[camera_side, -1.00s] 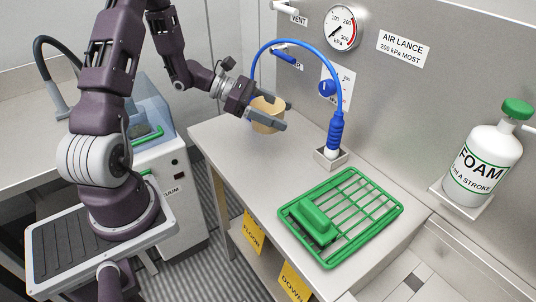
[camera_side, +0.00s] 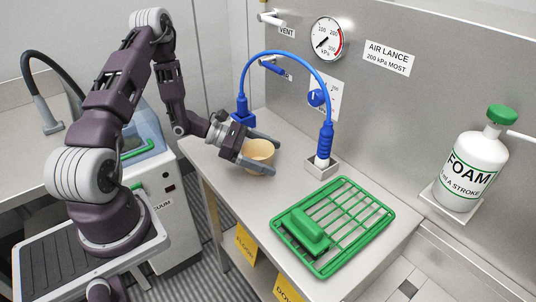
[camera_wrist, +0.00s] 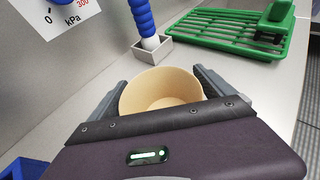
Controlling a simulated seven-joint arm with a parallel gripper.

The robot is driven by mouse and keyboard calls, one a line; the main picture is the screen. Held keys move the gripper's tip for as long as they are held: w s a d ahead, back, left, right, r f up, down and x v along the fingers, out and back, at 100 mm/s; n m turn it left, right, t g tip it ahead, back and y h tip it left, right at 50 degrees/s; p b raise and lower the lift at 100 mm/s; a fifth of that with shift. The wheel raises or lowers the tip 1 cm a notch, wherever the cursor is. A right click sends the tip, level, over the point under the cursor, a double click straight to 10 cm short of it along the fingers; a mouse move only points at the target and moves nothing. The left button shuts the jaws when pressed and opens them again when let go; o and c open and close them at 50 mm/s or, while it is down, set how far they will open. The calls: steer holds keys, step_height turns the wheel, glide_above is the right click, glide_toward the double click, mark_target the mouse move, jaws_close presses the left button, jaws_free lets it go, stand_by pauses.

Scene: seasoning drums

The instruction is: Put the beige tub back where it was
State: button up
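The beige tub (camera_side: 259,151) is upright on the metal worktop (camera_side: 235,183), near its back left part, and looks empty. My gripper (camera_side: 273,155) is low over the worktop with one finger on each side of the tub.
A blue hose (camera_side: 285,53) arches behind the tub, from a blue holder to a lance in a small grey socket (camera_side: 322,166). A green rack (camera_side: 345,225) with a green block (camera_side: 304,231) lies to the right. The steel wall (camera_side: 400,105) is behind.

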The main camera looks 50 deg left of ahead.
steer(key=shift+a+r, duration=0.1)
steer(key=shift+r, duration=0.15)
steer(key=v, duration=1.1)
steer(key=shift+s, duration=0.1)
steer(key=shift+s+r, duration=0.15)
steer(key=shift+r, duration=0.2)
steer(key=s+d+r+m+g+y, duration=0.1)
steer(key=s+d+r+m+g, duration=0.25)
steer(key=d+r+m, duration=0.4)
steer(key=s+d+r+m+g+y, duration=0.1)
steer(key=s+d+r+m+g, duration=0.1)
steer(key=d+r+m+g, duration=0.55)
steer(key=s+d+r+m+t+y, duration=0.2)
steer(key=s+m+t+y, duration=0.1)
steer(key=s+m, duration=0.3)
steer(key=s+d+r+m+t+y, duration=0.1)
steer(key=s+r+m+t+y, duration=0.2)
steer(key=s+m, duration=0.3)
steer(key=shift+d+t+y, duration=0.4)
steer(key=shift+t+y, duration=0.1)
steer(key=shift+y, duration=0.3)
